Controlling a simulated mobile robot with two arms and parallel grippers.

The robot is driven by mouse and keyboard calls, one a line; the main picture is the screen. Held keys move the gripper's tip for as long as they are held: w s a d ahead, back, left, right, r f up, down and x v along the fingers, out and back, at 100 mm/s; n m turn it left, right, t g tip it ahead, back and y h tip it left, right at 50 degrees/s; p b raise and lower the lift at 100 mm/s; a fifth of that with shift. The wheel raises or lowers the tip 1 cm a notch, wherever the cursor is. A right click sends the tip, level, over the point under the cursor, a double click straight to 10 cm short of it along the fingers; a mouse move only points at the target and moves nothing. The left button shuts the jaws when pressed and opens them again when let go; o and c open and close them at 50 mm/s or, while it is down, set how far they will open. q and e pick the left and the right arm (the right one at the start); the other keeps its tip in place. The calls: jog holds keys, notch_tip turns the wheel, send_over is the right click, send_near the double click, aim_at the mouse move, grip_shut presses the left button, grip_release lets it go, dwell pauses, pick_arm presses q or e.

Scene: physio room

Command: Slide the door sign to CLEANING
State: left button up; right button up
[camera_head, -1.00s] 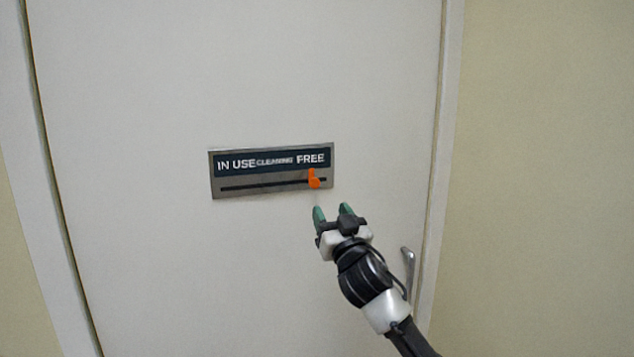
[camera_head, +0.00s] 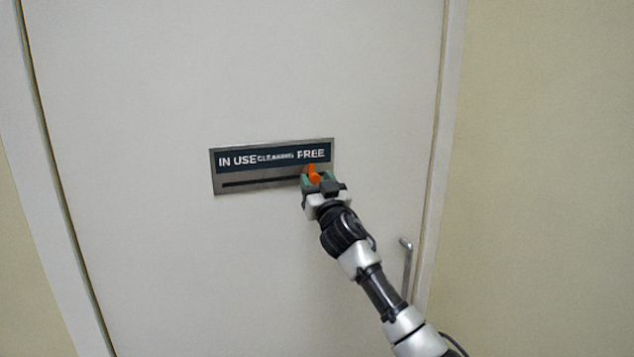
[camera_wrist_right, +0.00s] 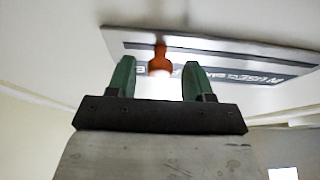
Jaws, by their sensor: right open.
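The door sign (camera_head: 235,184) is a grey metal plate on the door, with a dark strip reading IN USE, CLEANING and FREE above a dark slot. Its orange slider knob (camera_head: 313,174) is at the right end of the slot, under FREE. My right gripper (camera_head: 318,179) is at the knob, open, with its green fingers on either side of it. In the right wrist view the knob (camera_wrist_right: 160,60) shows between the two spread fingers, with gaps on both sides. The sign (camera_wrist_right: 210,46) is behind them. My left gripper is not in view.
The sign is on a white door (camera_head: 150,90) in a pale frame. A metal door handle (camera_head: 406,262) is at the lower right, close to my right arm. A beige wall (camera_head: 550,150) is to the right. The door surface around the sign is clear.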

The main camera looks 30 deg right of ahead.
aim_at(276, 174)
grip_shut()
jog(key=shift+w+a+f, duration=0.1)
jog(key=shift+a, duration=0.25)
jog(key=a+b, duration=0.1)
jog(key=a, duration=0.1)
jog(key=w+a+b, duration=0.1)
jog(key=a, duration=0.2)
jog(key=w+a+b, duration=0.1)
jog(key=a, duration=0.2)
jog(key=shift+s+d, duration=0.1)
jog(key=shift+d, duration=0.2)
grip_release()
jog(key=shift+a, duration=0.1)
